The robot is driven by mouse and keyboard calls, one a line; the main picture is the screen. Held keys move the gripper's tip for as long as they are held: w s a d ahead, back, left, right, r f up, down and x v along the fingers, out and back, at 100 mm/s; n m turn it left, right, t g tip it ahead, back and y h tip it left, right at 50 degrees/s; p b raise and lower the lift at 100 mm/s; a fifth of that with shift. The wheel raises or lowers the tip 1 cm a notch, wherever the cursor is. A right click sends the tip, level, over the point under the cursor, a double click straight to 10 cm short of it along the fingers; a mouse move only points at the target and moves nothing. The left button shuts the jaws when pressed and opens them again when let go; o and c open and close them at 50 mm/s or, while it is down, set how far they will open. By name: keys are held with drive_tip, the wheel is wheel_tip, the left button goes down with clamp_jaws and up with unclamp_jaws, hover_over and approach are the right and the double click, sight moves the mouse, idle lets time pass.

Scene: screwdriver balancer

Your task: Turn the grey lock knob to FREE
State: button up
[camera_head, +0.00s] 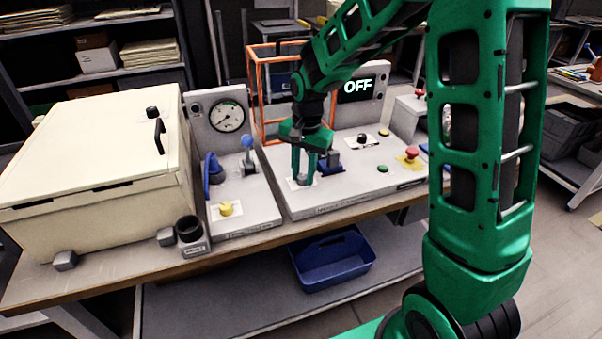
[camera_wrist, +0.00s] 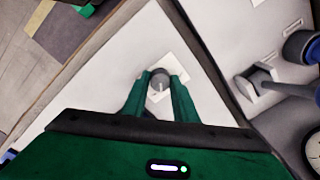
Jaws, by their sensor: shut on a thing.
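The grey lock knob (camera_wrist: 159,79) sits on a white label plate (camera_wrist: 168,68) on the light panel, seen in the wrist view. A pale pointer line shows on its top. My gripper (camera_wrist: 160,92) has its two green fingers on either side of the knob, shut on it. In the head view my gripper (camera_head: 303,180) reaches down from above to the left front part of the right-hand panel (camera_head: 335,203). The knob is mostly hidden there by the fingers. The label's wording is too small to read.
A display reading OFF (camera_head: 358,87) stands behind. An orange frame (camera_head: 262,100) stands behind my gripper. A gauge panel (camera_head: 226,117) is at left.

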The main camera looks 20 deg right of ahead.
sight(304, 176)
drive_tip(key=shift+w+r+m, duration=0.1)
drive_tip(key=shift+m, duration=0.7)
drive_tip(key=shift+a, duration=0.1)
drive_tip(key=o, duration=1)
drive_tip(key=shift+o, duration=0.2)
wheel_tip(304, 176, up, 11)
drive_tip(key=shift+s+f, duration=0.2)
